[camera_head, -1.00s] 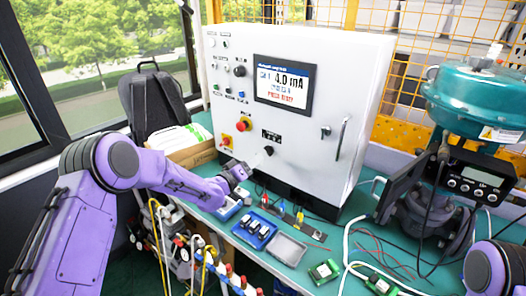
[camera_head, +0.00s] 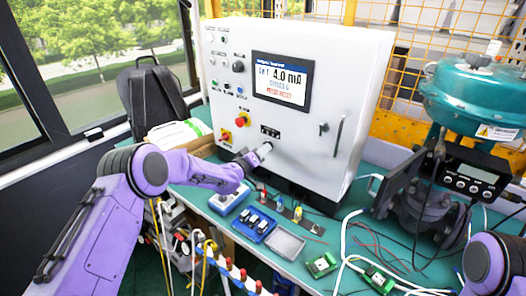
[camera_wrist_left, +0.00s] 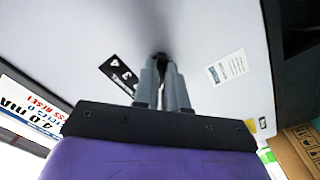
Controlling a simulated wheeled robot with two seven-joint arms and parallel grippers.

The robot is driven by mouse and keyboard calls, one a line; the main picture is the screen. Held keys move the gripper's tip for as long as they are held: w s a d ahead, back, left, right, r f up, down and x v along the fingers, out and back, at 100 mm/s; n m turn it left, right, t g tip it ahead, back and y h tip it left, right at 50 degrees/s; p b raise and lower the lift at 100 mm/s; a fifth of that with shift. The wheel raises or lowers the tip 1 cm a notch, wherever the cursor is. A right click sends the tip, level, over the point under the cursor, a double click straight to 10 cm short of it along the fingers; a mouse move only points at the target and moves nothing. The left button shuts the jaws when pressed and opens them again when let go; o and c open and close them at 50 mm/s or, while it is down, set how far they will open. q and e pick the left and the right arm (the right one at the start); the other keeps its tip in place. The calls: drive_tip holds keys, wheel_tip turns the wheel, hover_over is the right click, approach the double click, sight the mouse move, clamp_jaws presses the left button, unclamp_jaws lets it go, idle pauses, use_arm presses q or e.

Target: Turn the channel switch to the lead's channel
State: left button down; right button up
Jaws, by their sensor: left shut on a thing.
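The channel switch (camera_wrist_left: 162,56) is a small dark knob on the white cabinet front, mostly hidden between my fingers. My left gripper (camera_head: 264,149) reaches the cabinet from the left and is shut on the knob; the wrist view shows its two grey fingers (camera_wrist_left: 162,70) around it. A black label (camera_wrist_left: 122,73) with white digits, 3 and 4 legible, lies beside the knob. In the head view this label (camera_head: 270,131) is just above the gripper. My right gripper is out of view.
Below the cabinet (camera_head: 350,75), coloured plugs (camera_head: 298,214) stand on the bench. A blue-white box (camera_head: 229,198), a blue tray (camera_head: 253,223), a grey tray (camera_head: 285,243) and green circuit boards (camera_head: 321,265) lie in front. A teal valve actuator (camera_head: 475,92) stands right.

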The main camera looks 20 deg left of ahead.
use_arm(q)
drive_tip(key=m+b, duration=1.7)
drive_tip(key=m, duration=0.1)
drive_tip(key=shift+a, duration=0.1)
idle(0.5)
drive_tip(key=c, duration=1.2)
unclamp_jaws()
